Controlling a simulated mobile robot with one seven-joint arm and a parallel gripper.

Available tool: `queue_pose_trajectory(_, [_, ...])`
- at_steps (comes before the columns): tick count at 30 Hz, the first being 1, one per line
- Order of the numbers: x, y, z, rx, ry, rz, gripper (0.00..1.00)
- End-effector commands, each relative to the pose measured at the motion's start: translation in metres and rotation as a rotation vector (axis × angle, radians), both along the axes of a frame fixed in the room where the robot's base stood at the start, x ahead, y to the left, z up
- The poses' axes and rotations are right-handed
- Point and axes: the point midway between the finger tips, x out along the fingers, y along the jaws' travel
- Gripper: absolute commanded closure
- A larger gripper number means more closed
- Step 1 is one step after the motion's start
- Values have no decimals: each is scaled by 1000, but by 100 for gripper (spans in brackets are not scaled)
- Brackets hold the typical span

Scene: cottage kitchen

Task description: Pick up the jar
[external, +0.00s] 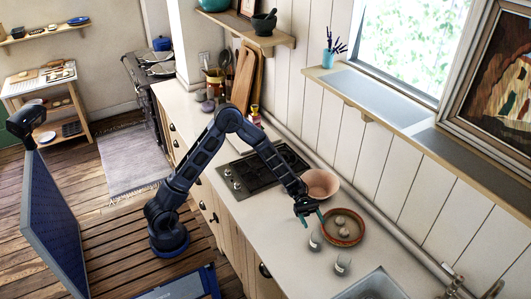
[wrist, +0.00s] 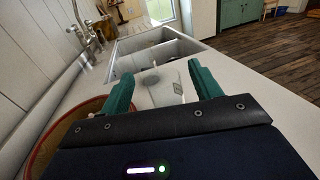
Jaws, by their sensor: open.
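Two small whitish jars stand on the counter in the external view, one just below my gripper (external: 310,217) and one nearer the sink. The nearer jar (external: 315,241) is beside the round brown dish, and the other jar (external: 341,265) is closer to the sink. In the wrist view, my gripper's two teal fingers (wrist: 161,85) are apart with nothing held between them. A pale jar with a grey top (wrist: 152,80) shows beyond and between the fingertips. The wrist housing hides the lower part of that view, and I cannot tell whether the second jar shows there.
A brown dish (external: 359,238) with small items in it sits right of my gripper, and a pinkish bowl (external: 321,184) stands behind it. The sink (external: 372,286) is at the front right. A black hob (external: 258,172) lies to the left. The wall runs close behind the counter.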

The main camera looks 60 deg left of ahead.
Motion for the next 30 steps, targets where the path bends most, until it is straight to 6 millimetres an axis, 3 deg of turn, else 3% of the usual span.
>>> queue_pose_trajectory(5, [3, -2, -12, -13, 20, 9, 37])
queue_pose_trajectory(19, [3, -2, -86, -10, 19, 8, 37])
queue_pose_trajectory(30, [-3, -24, -83, -11, 16, 6, 37])
